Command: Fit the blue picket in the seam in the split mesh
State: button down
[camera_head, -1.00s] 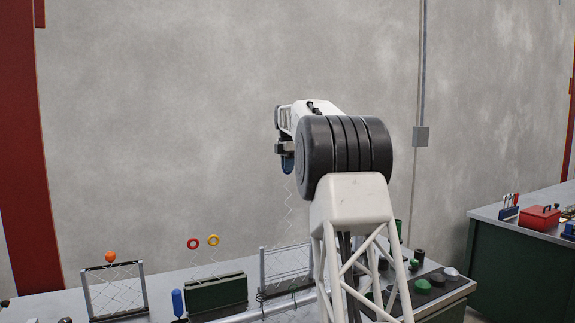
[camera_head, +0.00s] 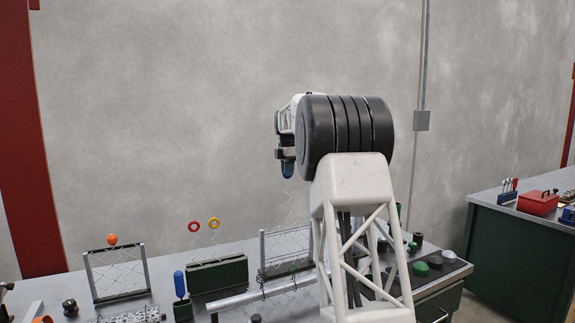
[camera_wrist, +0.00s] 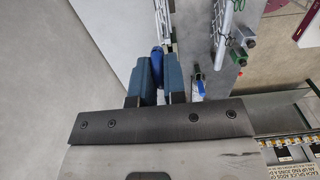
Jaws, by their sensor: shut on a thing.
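My gripper (camera_head: 286,157) is high above the bench, shut on the blue top of the blue picket (camera_head: 288,171). The picket's thin zigzag wire hangs down below it, faint against the wall. In the wrist view the picket's blue top (camera_wrist: 157,59) shows between the two fingers of my gripper (camera_wrist: 159,70). A framed wire mesh (camera_head: 287,244) stands on the bench below the picket, and the wire's lower end overlaps it in the head view. Another framed mesh (camera_head: 117,272) with an orange ball on top stands at the left. I cannot make out the seam in either.
A grey pipe (camera_head: 240,299) lies in front. My arm hides part of the bench's right side.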

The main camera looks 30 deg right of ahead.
aim_at(288, 205)
jog(key=shift+f, duration=7.15)
jog(key=c, duration=1.1)
grip_release()
jog(key=shift+r, duration=3.85)
